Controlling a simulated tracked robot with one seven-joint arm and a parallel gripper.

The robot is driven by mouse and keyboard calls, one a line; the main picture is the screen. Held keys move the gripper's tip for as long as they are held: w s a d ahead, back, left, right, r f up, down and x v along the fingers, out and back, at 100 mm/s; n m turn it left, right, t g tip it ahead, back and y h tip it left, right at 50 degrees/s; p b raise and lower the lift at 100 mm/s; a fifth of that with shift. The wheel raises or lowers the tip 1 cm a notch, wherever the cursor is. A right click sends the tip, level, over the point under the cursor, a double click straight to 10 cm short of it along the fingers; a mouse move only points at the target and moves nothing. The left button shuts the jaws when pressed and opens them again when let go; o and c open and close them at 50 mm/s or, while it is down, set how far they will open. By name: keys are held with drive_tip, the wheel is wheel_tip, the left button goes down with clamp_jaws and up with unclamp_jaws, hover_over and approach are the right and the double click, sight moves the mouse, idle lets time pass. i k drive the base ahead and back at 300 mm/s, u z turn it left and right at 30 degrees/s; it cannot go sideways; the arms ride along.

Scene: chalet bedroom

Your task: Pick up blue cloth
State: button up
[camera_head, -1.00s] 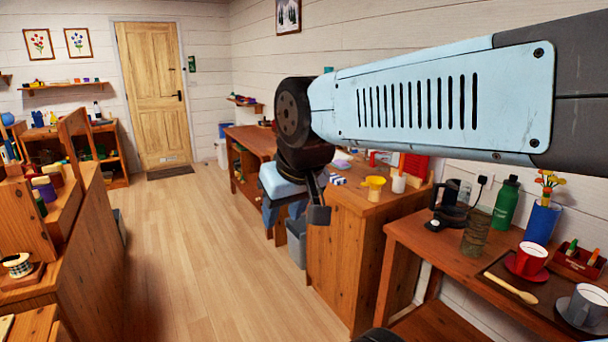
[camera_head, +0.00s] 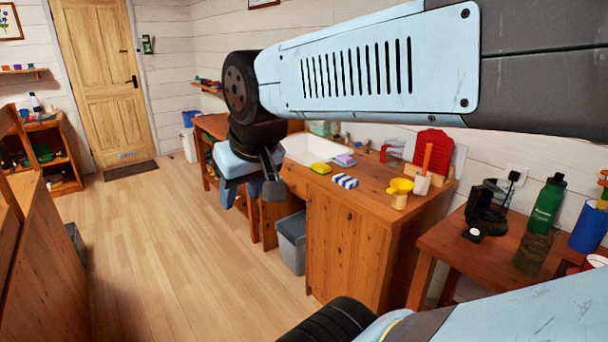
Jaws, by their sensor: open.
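A small blue-and-white striped item (camera_head: 344,181), which looks like a folded cloth, lies on the wooden sink cabinet (camera_head: 345,245) near its front edge. No plain blue cloth is clearly visible. My gripper (camera_head: 241,195) hangs from my outstretched arm, left of the cabinet and pointing down. It is open, its fingers apart with nothing seen between them. The striped item lies to its right, clear of the fingers.
A white sink (camera_head: 312,149), yellow sponge (camera_head: 320,168), purple item (camera_head: 344,160) and yellow cup (camera_head: 399,192) share the cabinet top. A grey bin (camera_head: 291,242) stands beside it. A side table (camera_head: 450,240) with a green bottle (camera_head: 547,205) is at right.

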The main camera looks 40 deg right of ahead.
sight(346, 181)
drive_tip(key=i, duration=1.45)
drive_tip(key=z, duration=2.85)
drive_tip(key=k, duration=0.5)
drive_tip(key=z, duration=0.4)
drive_tip(key=i, duration=1.05)
drive_tip(key=u, duration=0.3)
